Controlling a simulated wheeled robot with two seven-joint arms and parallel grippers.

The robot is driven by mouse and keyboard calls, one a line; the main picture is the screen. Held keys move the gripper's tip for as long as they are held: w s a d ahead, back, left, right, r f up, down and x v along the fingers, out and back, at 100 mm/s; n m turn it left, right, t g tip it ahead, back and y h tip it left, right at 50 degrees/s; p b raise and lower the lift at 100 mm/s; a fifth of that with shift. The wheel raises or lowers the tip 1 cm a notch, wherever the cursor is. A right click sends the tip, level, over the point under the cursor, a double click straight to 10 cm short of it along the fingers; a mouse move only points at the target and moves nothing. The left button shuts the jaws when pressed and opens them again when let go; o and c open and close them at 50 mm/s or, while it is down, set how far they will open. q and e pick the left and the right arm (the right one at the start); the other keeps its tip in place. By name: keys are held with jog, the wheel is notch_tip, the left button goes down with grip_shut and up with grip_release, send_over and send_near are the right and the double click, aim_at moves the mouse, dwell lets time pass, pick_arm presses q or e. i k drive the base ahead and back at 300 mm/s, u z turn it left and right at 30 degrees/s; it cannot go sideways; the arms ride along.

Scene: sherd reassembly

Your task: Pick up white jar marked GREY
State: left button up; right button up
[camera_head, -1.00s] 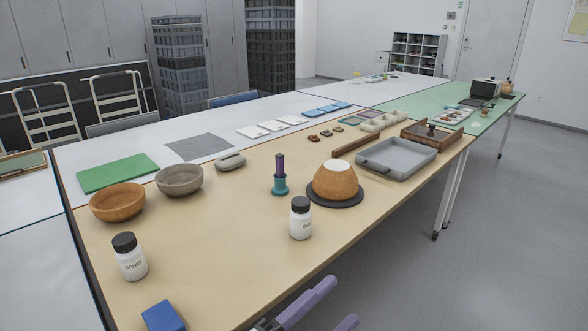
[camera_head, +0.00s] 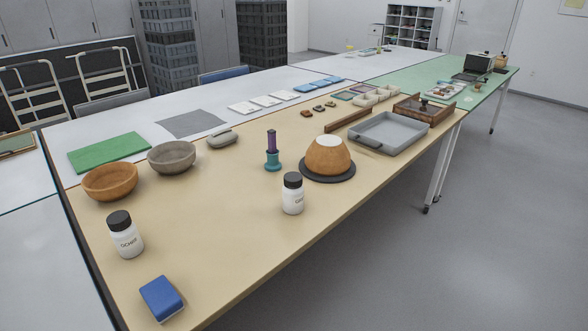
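Two white jars with black lids stand upright on the tan table top (camera_head: 225,262). The jar at the front left (camera_head: 125,234) has a label that seems to read OCHRE. The other jar (camera_head: 292,194) stands near the table's front edge, in front of the dark round turntable. Its label is turned partly to the right and is too small to read for sure. Neither jar is held. Neither of my grippers shows in the head view.
An orange bowl (camera_head: 110,182) and grey bowl (camera_head: 172,158) stand behind the left jar. A blue block (camera_head: 161,298) lies at the near edge. An upturned pot (camera_head: 328,155) rests on the turntable (camera_head: 328,176), beside a teal-and-purple tool (camera_head: 272,152). Table between the jars is clear.

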aim_at(293, 198)
jog(key=z, duration=1)
jog(key=i, duration=0.7)
jog(key=u, duration=2.35)
